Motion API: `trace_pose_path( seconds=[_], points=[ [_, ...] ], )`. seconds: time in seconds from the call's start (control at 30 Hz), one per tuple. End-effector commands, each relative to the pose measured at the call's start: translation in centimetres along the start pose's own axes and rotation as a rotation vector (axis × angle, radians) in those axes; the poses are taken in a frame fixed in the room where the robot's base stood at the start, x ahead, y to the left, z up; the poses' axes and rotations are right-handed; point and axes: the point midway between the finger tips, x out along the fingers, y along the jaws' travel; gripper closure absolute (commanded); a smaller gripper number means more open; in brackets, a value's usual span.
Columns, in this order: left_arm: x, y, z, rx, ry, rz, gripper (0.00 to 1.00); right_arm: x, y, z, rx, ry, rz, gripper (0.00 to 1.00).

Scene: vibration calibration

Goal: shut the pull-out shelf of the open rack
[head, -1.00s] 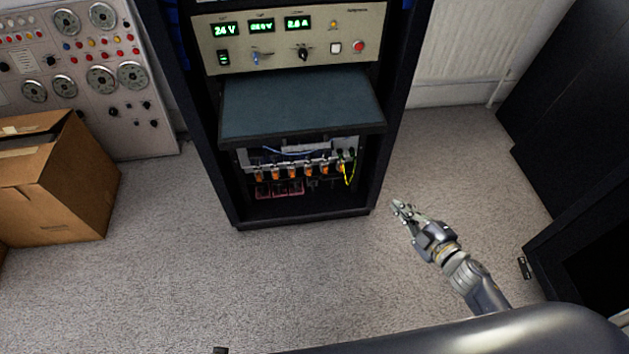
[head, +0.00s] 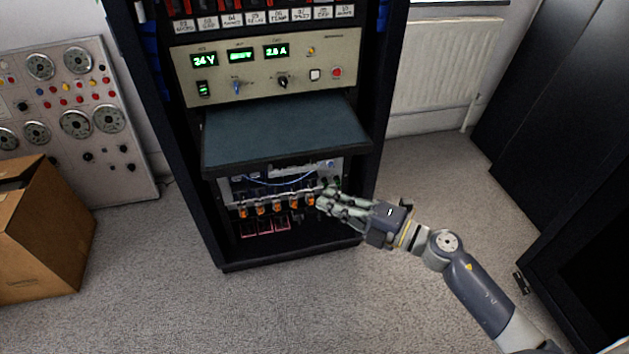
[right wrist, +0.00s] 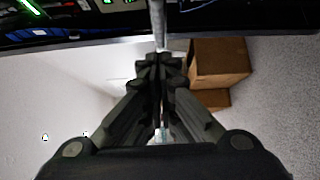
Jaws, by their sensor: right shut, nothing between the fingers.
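The pull-out shelf (head: 285,132), a flat dark teal board with a black front edge, sticks out from the open rack (head: 183,165) below the power-supply panel. My right gripper (head: 324,199) is shut and empty. In the head view its fingertips appear just below the shelf's front edge, right of centre, over the lower bay; contact cannot be told. My left gripper is not in view.
The power-supply panel (head: 268,67) with green displays sits above the shelf. Below it is a bay with wiring and orange connectors (head: 275,206). A cardboard box (head: 45,235) and an instrument panel (head: 75,120) stand left. A dark cabinet (head: 545,100) stands right. The carpet in front is clear.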

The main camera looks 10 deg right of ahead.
Motion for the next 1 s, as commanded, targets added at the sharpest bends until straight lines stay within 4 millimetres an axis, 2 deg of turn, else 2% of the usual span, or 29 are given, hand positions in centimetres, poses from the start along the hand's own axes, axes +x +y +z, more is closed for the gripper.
trace_pose_path(
  seconds=[0.17,0.4,0.6,1.0],
  points=[
    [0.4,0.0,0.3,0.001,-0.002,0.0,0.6,3.5,0.2,0.0,0.0,0.001,0.004,1.0],
    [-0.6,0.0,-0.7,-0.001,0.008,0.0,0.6,5.5,0.0,2.1,0.001,-0.001,0.002,1.0],
    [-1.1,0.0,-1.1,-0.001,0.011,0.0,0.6,6.1,0.0,2.8,0.0,0.0,0.0,1.0],
    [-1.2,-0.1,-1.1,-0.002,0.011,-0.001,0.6,6.2,0.0,2.9,0.001,0.0,0.0,1.0]
  ],
)
